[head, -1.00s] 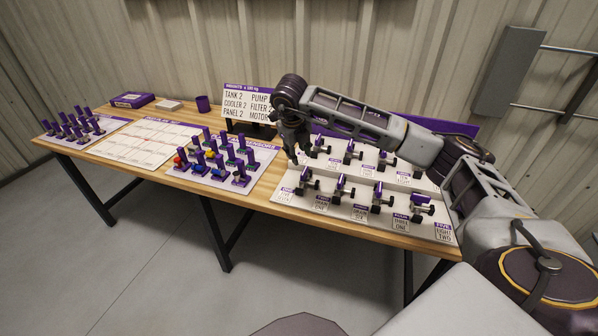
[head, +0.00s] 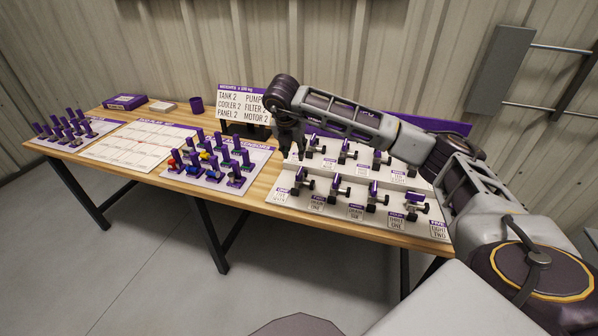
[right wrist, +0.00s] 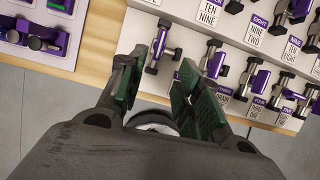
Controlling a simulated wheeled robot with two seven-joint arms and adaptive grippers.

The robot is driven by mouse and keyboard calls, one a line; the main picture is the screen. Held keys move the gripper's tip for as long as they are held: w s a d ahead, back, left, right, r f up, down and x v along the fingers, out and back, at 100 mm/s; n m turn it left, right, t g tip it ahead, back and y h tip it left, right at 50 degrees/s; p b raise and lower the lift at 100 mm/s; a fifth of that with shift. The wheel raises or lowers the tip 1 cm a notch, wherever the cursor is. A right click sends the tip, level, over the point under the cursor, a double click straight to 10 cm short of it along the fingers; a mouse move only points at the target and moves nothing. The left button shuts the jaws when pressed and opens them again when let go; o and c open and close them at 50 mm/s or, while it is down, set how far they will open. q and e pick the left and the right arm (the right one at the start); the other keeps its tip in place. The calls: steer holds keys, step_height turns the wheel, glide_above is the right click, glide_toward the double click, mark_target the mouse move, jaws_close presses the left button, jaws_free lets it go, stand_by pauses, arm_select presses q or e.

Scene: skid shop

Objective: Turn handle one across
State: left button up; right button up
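Handle one (head: 301,180) is the leftmost valve handle in the front row of the white valve board (head: 283,197). It has a purple bar on a dark and metal body. In the right wrist view, the leftmost handle (right wrist: 161,42), which appears to be handle one, lies just beyond the fingertips, its purple bar running roughly up and down the picture. My right gripper (head: 289,152) hangs above the board's left side, just behind handle one. Its green-padded fingers are apart with nothing between them in the right wrist view (right wrist: 165,75). My left gripper is out of view.
Several similar handles stand close by in two rows, including the handle to the right (head: 338,188). A board of purple pegs (head: 238,190) lies to the left. A lettered sign (head: 242,103) stands behind. My right arm crosses over the board's back row.

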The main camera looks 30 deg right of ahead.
mark_target(299, 171)
steer(key=shift+f, duration=0.15)
stand_by(0.4)
steer(key=shift+x, duration=6.8)
steer(key=shift+a, duration=0.1)
jaws_close()
